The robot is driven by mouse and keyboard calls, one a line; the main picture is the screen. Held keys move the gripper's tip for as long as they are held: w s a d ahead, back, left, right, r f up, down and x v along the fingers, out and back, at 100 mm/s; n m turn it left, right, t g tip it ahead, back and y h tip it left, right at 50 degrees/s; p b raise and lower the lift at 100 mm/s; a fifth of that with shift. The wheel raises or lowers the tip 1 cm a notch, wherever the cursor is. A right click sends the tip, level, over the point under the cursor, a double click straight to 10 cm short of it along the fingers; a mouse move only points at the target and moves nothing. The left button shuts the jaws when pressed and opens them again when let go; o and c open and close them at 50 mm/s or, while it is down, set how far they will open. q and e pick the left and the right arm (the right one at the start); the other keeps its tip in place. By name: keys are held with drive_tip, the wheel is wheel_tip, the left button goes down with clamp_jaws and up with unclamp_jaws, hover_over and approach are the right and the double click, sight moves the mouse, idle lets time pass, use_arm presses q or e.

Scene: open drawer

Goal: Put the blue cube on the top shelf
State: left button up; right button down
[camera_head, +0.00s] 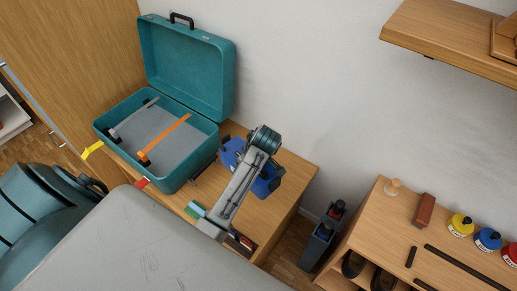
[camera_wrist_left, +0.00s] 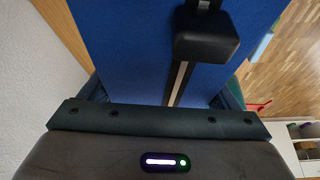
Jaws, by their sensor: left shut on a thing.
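The blue cube (camera_head: 265,187) is at the right part of the wooden cabinet top, partly hidden behind my left arm in the head view. In the left wrist view the blue cube (camera_wrist_left: 115,50) fills most of the picture. My left gripper (camera_wrist_left: 205,40) is shut on it, with a black finger against the blue face. I cannot tell whether the cube touches the cabinet top. A wooden wall shelf (camera_head: 450,40) is at the upper right, higher than the cabinet. My right gripper is not in view.
An open teal case (camera_head: 205,150) stands left of the cube. A lower wooden unit (camera_head: 390,215) at the right holds several bottles and a reddish block (camera_head: 423,210). The left part of the wall shelf is clear.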

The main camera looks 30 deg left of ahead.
use_arm(q)
drive_tip(key=f, duration=0.1)
drive_tip(key=w+f+m+b, duration=0.1)
drive_tip(key=f+m, duration=0.1)
drive_tip(key=shift+w+t, duration=0.25)
drive_tip(key=shift+t, duration=0.05)
drive_tip(key=shift+f, duration=0.3)
wheel_tip(320, 180, down, 6)
drive_tip(key=shift+w+b, duration=0.1)
drive_tip(key=shift+b, duration=0.2)
wheel_tip(320, 180, down, 3)
drive_tip(key=shift+d, duration=0.1)
drive_tip(key=shift+f, duration=0.35)
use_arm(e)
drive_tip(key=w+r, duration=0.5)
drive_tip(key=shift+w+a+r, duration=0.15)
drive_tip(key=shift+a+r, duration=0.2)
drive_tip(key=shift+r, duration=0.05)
use_arm(q)
drive_tip(key=shift+f, duration=0.1)
drive_tip(key=o, duration=1.2)
drive_tip(key=shift+c, duration=0.2)
